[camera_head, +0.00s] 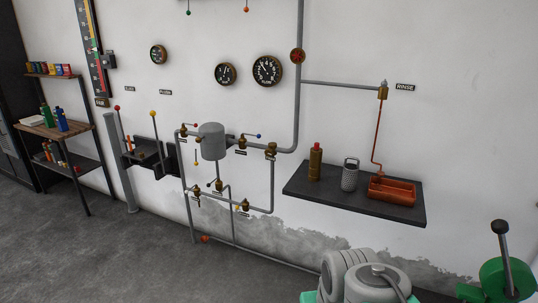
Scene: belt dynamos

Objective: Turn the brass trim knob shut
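Several brass fittings sit on the grey wall pipes. One is at the upper left (184,131), one right of the grey tank (241,142), one at the pipe bend (271,150). Others are on the lower pipes at left (196,192) and right (244,205). A brass fitting (383,91) also sits beside the RINSE label (405,87). I cannot tell which is the trim knob or how far it is turned; they are small.
A dark wall shelf (350,204) holds a brass bottle (315,163), a metal grater-like can (349,175) and an orange tray (392,191). A shelving rack (75,138) stands left. Floor at left is clear.

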